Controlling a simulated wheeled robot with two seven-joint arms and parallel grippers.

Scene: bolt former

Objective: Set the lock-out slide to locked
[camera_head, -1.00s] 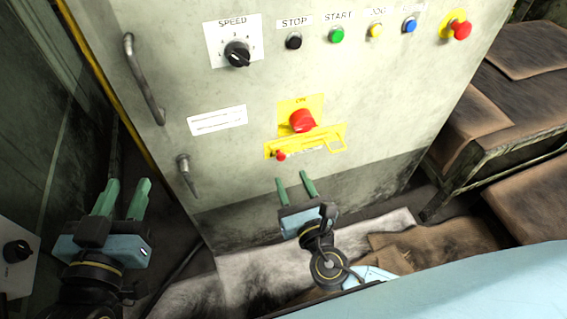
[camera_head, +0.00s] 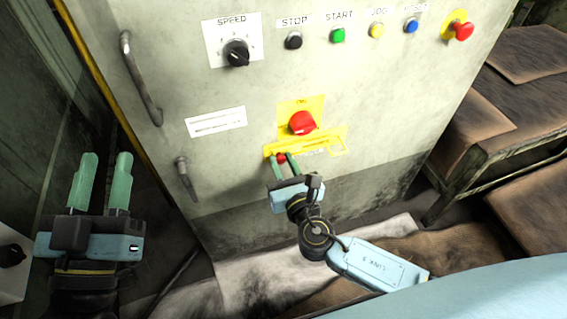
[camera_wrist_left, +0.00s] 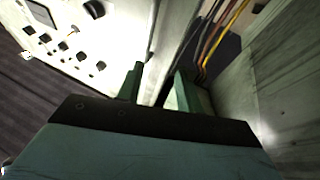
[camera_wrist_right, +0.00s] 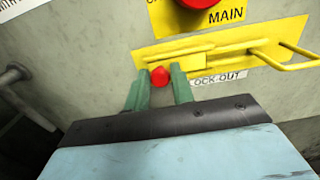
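The yellow lock-out slide (camera_wrist_right: 180,57) lies across the cabinet front below the red main switch (camera_head: 302,122), above a LOCK-OUT label (camera_wrist_right: 218,78). Its small red knob (camera_wrist_right: 160,76) is at the left end, and a yellow loop (camera_wrist_right: 290,55) sticks out at the right end. My right gripper (camera_wrist_right: 158,88) has its green fingers on either side of the red knob, with small gaps visible; it also shows in the head view (camera_head: 279,158). Whether the fingers touch the knob is not clear. My left gripper (camera_head: 103,162) is open and empty, left of the cabinet.
The cabinet has a speed dial (camera_head: 237,52), a row of buttons, and a red emergency button (camera_head: 462,31). A long handle (camera_head: 142,80) and a small latch handle (camera_head: 187,178) stick out at its left. A bench (camera_head: 500,110) stands at the right.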

